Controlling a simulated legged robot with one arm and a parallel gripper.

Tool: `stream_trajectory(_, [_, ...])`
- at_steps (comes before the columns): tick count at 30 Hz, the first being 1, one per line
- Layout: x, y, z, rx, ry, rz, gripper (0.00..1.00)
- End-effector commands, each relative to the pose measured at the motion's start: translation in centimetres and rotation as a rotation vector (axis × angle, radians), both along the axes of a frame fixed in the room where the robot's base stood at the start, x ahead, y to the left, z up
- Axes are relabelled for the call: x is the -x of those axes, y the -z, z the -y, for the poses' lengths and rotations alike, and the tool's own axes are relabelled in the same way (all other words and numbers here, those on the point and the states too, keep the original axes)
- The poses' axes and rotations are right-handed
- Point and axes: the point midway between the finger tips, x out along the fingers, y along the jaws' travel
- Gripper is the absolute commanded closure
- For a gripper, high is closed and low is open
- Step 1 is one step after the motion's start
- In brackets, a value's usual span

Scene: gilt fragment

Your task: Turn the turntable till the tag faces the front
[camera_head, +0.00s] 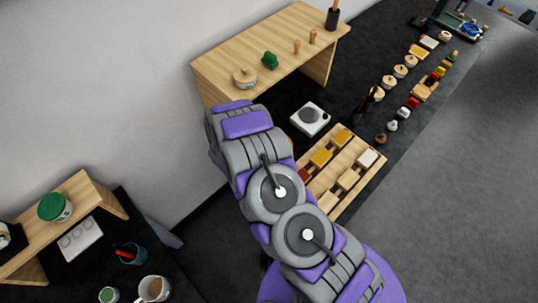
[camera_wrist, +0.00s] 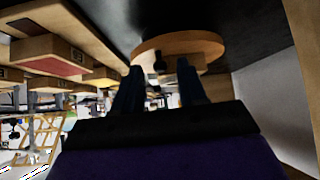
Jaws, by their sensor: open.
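A round light-wood disc (camera_wrist: 195,42), which looks like the turntable, shows at the upper middle of the wrist view, against the dark surface. A small dark piece (camera_wrist: 158,62) and a pale wooden block (camera_wrist: 190,62) show at its lower edge. I cannot make out a tag. My gripper (camera_wrist: 158,82) is open, its two dark fingers apart and pointing toward the disc, with nothing seen held between them. I cannot tell whether a fingertip touches the disc. In the head view my arm hides the gripper, and I cannot see the disc there.
A wooden shelf (camera_head: 262,40) holds a lidded pot (camera_head: 245,77) and a green item (camera_head: 270,60). A white device (camera_head: 310,117) with a round grey plate stands before it. A wooden tray (camera_head: 330,184) of blocks lies right of my arm. Several small items line the dark counter.

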Motion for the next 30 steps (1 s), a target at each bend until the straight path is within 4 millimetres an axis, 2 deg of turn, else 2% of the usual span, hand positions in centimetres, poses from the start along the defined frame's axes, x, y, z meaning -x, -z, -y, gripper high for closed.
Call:
stream_trajectory(8, [0.8,-0.9,-0.8,-0.001,-0.003,-0.002,0.59])
stream_trajectory(30, [8.2,-10.3,-6.3,-0.005,-0.002,0.0,0.59])
